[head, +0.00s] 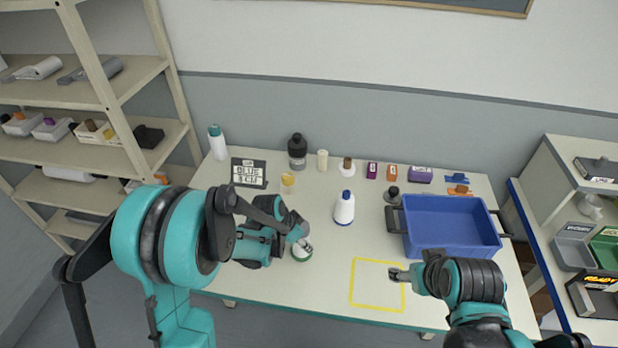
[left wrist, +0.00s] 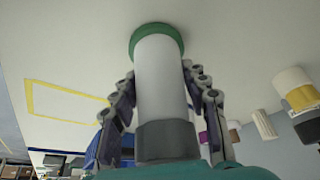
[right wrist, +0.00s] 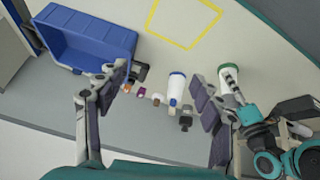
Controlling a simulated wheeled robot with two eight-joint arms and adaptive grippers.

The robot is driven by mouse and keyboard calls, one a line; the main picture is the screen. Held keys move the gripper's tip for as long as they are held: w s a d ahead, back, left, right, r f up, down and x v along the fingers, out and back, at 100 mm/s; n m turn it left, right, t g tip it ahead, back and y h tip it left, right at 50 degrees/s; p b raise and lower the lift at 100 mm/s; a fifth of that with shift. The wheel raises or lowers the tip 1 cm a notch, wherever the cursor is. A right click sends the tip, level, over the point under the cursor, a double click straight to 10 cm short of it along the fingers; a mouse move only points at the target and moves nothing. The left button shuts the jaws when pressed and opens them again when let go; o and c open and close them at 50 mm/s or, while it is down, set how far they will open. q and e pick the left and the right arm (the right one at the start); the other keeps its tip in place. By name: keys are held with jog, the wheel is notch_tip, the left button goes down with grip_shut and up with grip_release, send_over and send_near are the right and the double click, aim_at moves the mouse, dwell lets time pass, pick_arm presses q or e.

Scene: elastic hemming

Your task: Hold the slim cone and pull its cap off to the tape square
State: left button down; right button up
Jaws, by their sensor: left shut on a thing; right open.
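The slim cone is white with a green base ring and a dark grey cap (left wrist: 167,141); its white body (left wrist: 160,80) stands between the fingers of my left gripper (head: 301,245). My left gripper is shut on the body, and the green base (head: 302,256) appears to rest on the table. The cap is on the cone, clear of the fingertips. In the right wrist view the cone (right wrist: 229,76) is partly hidden by my left gripper. My right gripper (head: 396,274) is open and empty near the right edge of the yellow tape square (head: 352,283). The square is empty.
A white bottle with a blue cap (head: 344,210) stands between the cone and a blue bin (head: 450,252). A small dark-topped item (head: 392,195) stands by the bin. The front table is mostly clear.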

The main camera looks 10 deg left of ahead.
jog(key=w+a+r+n+g, duration=0.2)
jog(key=w+a+r+n, duration=0.2)
jog(key=w+a+n, duration=0.2)
jog(key=n+g, duration=0.5)
jog(key=n, duration=1.3)
send_over(302, 225)
notch_tip(302, 225, down, 3)
jog(key=shift+y, duration=0.3)
notch_tip(302, 225, down, 11)
jog(key=shift+f, duration=0.15)
